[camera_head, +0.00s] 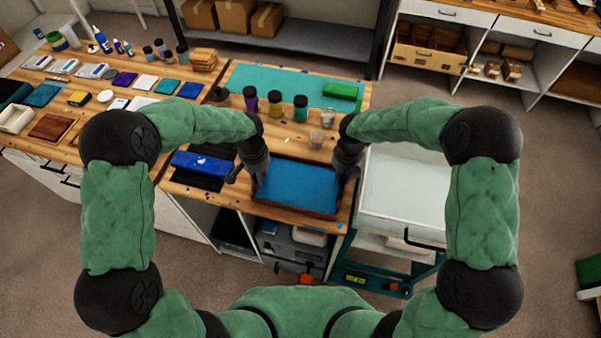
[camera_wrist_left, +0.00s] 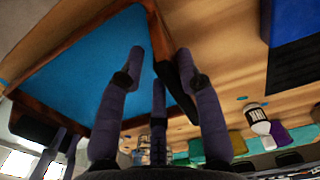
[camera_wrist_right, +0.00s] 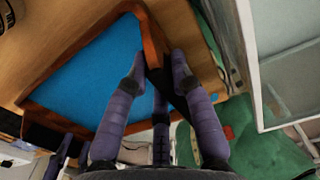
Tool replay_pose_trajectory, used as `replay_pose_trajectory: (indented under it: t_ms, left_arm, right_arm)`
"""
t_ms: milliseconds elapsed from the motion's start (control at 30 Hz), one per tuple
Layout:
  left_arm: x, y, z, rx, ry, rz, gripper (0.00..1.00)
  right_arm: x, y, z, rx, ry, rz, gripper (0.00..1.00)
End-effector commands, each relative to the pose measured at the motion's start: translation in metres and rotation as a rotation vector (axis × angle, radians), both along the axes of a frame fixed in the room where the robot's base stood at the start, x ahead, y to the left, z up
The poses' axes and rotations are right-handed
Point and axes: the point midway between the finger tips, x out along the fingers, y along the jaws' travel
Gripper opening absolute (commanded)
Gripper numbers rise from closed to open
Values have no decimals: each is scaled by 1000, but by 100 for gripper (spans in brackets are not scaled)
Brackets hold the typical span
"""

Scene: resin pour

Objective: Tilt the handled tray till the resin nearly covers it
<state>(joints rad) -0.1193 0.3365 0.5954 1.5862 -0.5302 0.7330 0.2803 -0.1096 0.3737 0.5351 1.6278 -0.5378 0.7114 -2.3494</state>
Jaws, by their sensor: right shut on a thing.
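The handled tray (camera_head: 296,207) is a brown wooden frame on the bench in front of me. Blue resin (camera_head: 298,184) covers the floor of it that I can see. My right gripper (camera_head: 347,170) is shut on the tray's right end, with a finger on each side of the dark handle and wall in the right wrist view (camera_wrist_right: 158,58). My left gripper (camera_head: 256,172) is at the left end. In the left wrist view its fingers (camera_wrist_left: 161,52) straddle the wall and dark handle, with a gap showing. Any tilt of the tray is hard to judge.
Purple, yellow and teal bottles (camera_head: 274,106) and clear cups (camera_head: 316,138) stand behind the tray. A teal mat (camera_head: 290,84) with a green block is farther back. A white-topped cart (camera_head: 402,190) stands to the right.

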Motion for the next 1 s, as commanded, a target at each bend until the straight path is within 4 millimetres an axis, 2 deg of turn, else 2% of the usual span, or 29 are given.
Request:
replay_pose_trajectory:
  t_ms: [267, 300, 367, 400, 733, 1000]
  left_arm:
    - [0, 1, 1, 2, 0, 0, 51]
    - [0, 2, 1, 2, 1, 0, 51]
    - [0, 2, 1, 4, 2, 0, 51]
    - [0, 2, 1, 4, 2, 0, 51]
    - [0, 3, 3, 4, 1, 0, 51]
    - [1, 2, 25, 4, -1, 1, 51]
  right_arm:
    - [0, -1, 1, -1, 1, 0, 0]
    - [-1, -1, 0, -1, 2, 0, 32]
    - [-1, -1, 0, -2, 1, 0, 49]
    - [-1, -1, 0, -2, 1, 0, 51]
    - [0, -2, 2, -3, 1, -1, 51]
    - [0, -2, 24, -2, 0, -1, 51]
